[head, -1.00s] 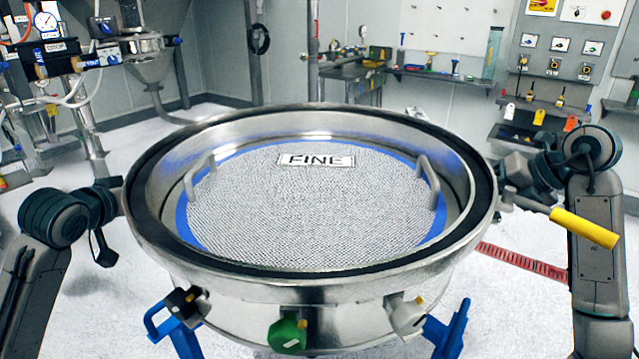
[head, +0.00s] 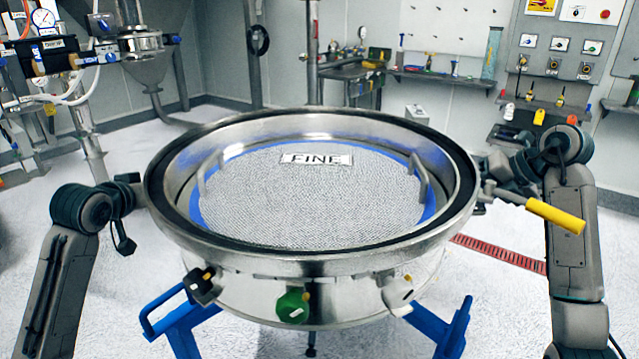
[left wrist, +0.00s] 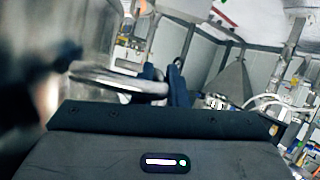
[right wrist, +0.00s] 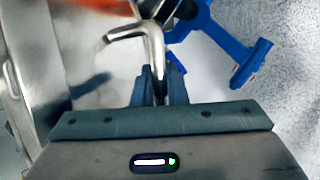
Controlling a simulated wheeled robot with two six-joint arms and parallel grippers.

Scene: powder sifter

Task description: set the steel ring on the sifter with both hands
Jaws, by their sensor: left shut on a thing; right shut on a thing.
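The steel ring (head: 449,225), wide and shiny with a black top edge, is level above the sifter (head: 340,290). The front of its rim hides the join, so I cannot tell whether it rests there. Inside it shows the mesh screen (head: 300,205) with blue border and FINE label. My left gripper (left wrist: 168,88) is shut on a steel handle (left wrist: 112,82) at the ring's left side. My right gripper (right wrist: 160,88) is shut on a bent steel handle (right wrist: 150,40) at its right side. In the head view both sets of fingertips are hidden by the rim or too small to read.
Black, green (head: 293,305) and white (head: 397,292) clamps sit on the front below the rim. Blue legs (head: 455,325) spread at both sides. Equipment stands at back left; a workbench (head: 355,80) stands behind.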

